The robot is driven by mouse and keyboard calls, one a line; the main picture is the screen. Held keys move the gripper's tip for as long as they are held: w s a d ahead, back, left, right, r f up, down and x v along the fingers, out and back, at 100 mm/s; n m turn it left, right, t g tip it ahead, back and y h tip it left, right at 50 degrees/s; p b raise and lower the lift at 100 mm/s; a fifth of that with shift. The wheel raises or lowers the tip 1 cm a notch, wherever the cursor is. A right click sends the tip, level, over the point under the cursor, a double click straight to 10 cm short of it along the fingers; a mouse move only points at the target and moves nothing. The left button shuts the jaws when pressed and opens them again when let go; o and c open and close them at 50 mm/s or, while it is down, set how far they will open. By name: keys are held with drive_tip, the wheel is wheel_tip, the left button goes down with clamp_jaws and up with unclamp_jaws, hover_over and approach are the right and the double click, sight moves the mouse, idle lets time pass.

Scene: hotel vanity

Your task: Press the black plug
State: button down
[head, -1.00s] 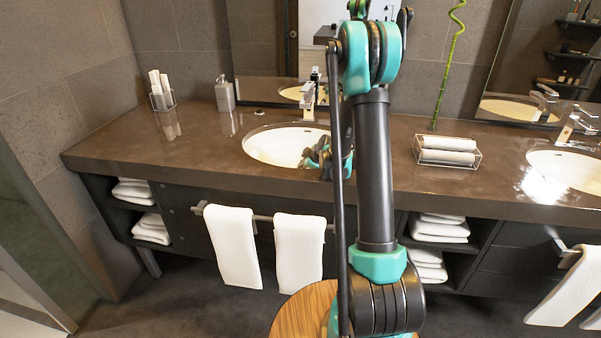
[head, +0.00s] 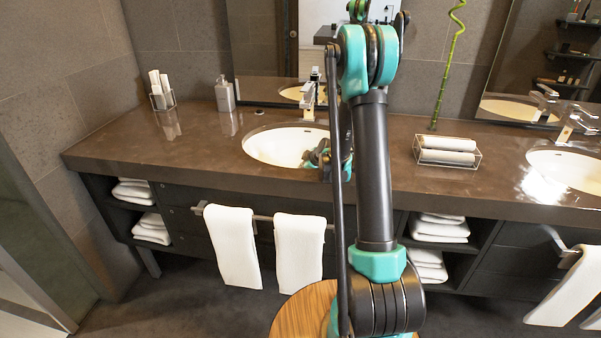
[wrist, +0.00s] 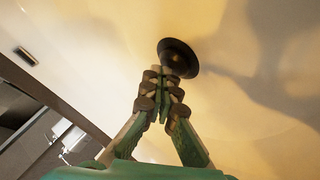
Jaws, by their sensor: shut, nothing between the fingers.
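The black plug (wrist: 180,56) is a round dark disc in the pale basin (wrist: 235,110) in the wrist view. My gripper (wrist: 162,78) is shut and empty, with its fingertips at the plug's near edge in that view. The tips overlap the edge of the disc; I cannot tell whether they touch it. In the head view my gripper (head: 318,157) is at the right side of the left basin (head: 275,146), partly behind my arm. The plug is not visible in the head view.
The faucet (head: 308,98) stands behind the left basin. A soap dispenser (head: 225,94) and a holder with white rolls (head: 161,90) are to the left. A rack of rolled towels (head: 447,152) lies to the right. The counter's front left (head: 150,150) is clear.

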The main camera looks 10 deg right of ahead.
drive_tip(key=shift+f, duration=0.2)
drive_tip(key=shift+r, duration=0.8)
drive_tip(key=shift+r, duration=0.15)
wheel_tip(320, 180, up, 6)
drive_tip(key=shift+f, duration=0.1)
idle(0.6)
idle(1.9)
